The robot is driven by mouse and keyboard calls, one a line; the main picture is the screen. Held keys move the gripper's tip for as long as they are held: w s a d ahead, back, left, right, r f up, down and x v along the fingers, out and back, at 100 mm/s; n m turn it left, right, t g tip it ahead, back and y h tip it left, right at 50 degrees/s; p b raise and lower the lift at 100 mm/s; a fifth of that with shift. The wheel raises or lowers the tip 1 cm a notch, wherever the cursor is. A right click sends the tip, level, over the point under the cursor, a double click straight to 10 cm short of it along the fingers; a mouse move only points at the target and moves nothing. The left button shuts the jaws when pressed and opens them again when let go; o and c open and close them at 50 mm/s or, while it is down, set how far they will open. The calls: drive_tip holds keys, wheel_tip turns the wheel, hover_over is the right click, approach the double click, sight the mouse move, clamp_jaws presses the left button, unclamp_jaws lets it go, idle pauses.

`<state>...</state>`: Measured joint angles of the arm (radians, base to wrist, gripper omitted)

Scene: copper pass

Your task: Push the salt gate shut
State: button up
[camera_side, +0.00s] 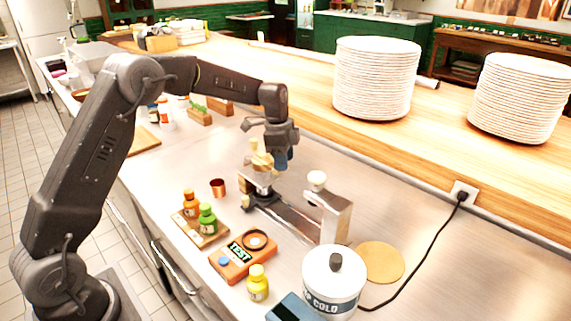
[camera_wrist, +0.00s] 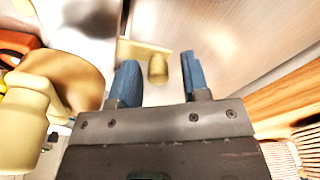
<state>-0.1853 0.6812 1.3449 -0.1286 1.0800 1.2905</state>
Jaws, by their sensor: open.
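My gripper (camera_side: 281,160) is open, with blue fingertips pointing down beside the cream top of a small metal device (camera_side: 262,180) on the counter. In the wrist view the two blue fingers (camera_wrist: 160,58) are spread apart. A cream bar with a rounded knob (camera_wrist: 157,70) shows in the gap between them; it looks like the salt gate. I cannot tell whether it touches a finger or how far the gate is open. A larger cream part with a round knob (camera_wrist: 25,105) is at the left of the wrist view.
A metal post with a white knob (camera_side: 317,181) stands right of the device. In front are a copper cup (camera_side: 218,187), an orange scale (camera_side: 237,262), a yellow bottle (camera_side: 257,284) and a white COLD canister (camera_side: 333,285). Plate stacks (camera_side: 376,80) stand on the wooden shelf behind.

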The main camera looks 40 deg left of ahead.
drive_tip(key=shift+r, duration=3)
drive_tip(key=shift+s+d+r, duration=0.15)
drive_tip(key=shift+s+r, duration=0.05)
drive_tip(key=shift+r, duration=0.15)
drive_tip(key=s+d+r+n+t, duration=0.1)
drive_tip(key=s+d+r+n, duration=0.2)
drive_tip(key=s+r, duration=0.35)
drive_tip(key=s+d+r+n+t, duration=0.1)
drive_tip(key=s+d+r+n, duration=0.15)
drive_tip(key=s, duration=0.65)
drive_tip(key=s+d+f+n+t, duration=0.1)
drive_tip(key=s+n, duration=0.2)
drive_tip(key=s, duration=0.5)
drive_tip(key=s+d+f+n+t+y, duration=0.1)
drive_tip(key=s+f+n, duration=0.1)
drive_tip(key=s, duration=0.7)
drive_tip(key=shift+s+d+f+n+t, duration=0.15)
drive_tip(key=shift+s+f+n+t, duration=0.2)
drive_tip(key=shift+n, duration=0.4)
